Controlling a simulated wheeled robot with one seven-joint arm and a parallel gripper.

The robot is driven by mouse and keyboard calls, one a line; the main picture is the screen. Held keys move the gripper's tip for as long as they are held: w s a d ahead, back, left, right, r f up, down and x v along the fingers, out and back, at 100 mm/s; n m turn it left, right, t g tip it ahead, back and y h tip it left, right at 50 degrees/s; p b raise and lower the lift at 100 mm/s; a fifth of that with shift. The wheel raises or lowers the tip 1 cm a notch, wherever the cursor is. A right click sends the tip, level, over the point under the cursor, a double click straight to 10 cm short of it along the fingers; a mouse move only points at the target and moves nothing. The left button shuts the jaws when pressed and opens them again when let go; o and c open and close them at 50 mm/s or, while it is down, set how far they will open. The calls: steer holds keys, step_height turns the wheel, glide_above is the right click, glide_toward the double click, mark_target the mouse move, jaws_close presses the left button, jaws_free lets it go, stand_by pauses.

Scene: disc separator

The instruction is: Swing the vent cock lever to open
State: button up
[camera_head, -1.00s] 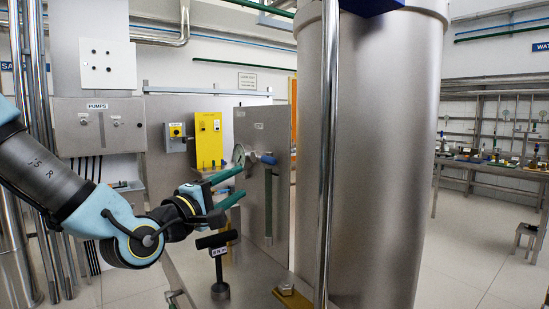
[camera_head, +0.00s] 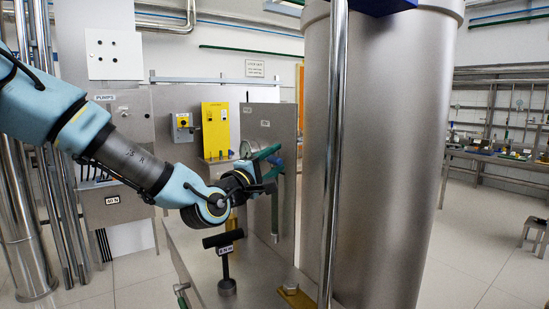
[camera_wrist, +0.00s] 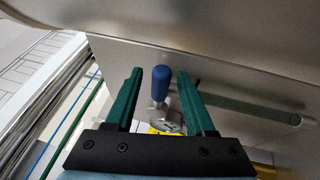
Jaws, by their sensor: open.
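The vent cock lever has a blue rounded grip (camera_wrist: 161,84) on a metal stem, in front of the grey steel panel in the wrist view. In the head view the lever (camera_head: 277,161) shows as a small blue piece at the panel, partly hidden behind my fingers. My gripper (camera_head: 270,155) is open, with its green fingers at the lever. In the wrist view the two fingers stand on either side of the blue grip, with gaps on both sides. I cannot tell how deep the grip lies between them.
A large steel vessel (camera_head: 385,150) and a thin upright pipe (camera_head: 333,150) stand right of my gripper. A black T-handle (camera_head: 223,240) rises below my wrist.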

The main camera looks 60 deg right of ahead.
jaws_close()
stand_by(0.4)
stand_by(1.0)
